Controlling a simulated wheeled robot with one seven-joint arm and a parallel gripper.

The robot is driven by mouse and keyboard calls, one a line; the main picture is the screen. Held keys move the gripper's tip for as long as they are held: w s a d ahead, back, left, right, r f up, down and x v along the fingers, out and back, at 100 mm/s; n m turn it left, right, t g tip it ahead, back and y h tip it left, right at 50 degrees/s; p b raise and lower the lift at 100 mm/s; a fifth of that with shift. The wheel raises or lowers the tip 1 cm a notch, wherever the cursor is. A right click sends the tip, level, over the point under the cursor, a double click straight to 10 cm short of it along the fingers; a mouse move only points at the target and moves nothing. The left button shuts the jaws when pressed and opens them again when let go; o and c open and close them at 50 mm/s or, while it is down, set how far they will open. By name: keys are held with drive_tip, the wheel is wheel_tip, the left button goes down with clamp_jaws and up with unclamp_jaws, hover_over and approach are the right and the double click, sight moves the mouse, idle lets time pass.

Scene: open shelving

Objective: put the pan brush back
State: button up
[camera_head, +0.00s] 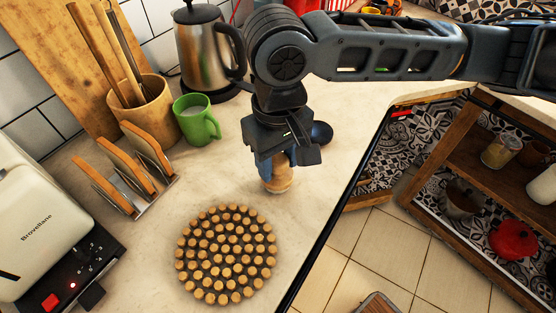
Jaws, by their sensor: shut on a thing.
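My gripper (274,160) points down over the pale counter, right of the green mug. It is shut on a round, light wooden thing, which I take to be the pan brush (279,181). The fingers hide its upper part, and I cannot tell whether its lower end touches the counter. A round trivet of wooden discs (227,255) lies on the counter in front and to the left of the gripper.
A green mug (198,122), a steel kettle (205,50), a wooden utensil pot (148,117) and a rack with wooden boards (129,177) stand left. A dark round thing (320,134) is right behind the gripper. The counter edge drops off at right; open shelves (440,168) stand beyond.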

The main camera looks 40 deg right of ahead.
sight(277, 160)
drive_tip(key=shift+f, duration=0.4)
drive_tip(key=shift+f, duration=0.1)
drive_tip(key=o, duration=1)
wheel_tip(277, 160, up, 12)
drive_tip(key=shift+r+p, duration=0.1)
drive_tip(key=shift+p, duration=0.25)
drive_tip(key=shift+a, duration=0.1)
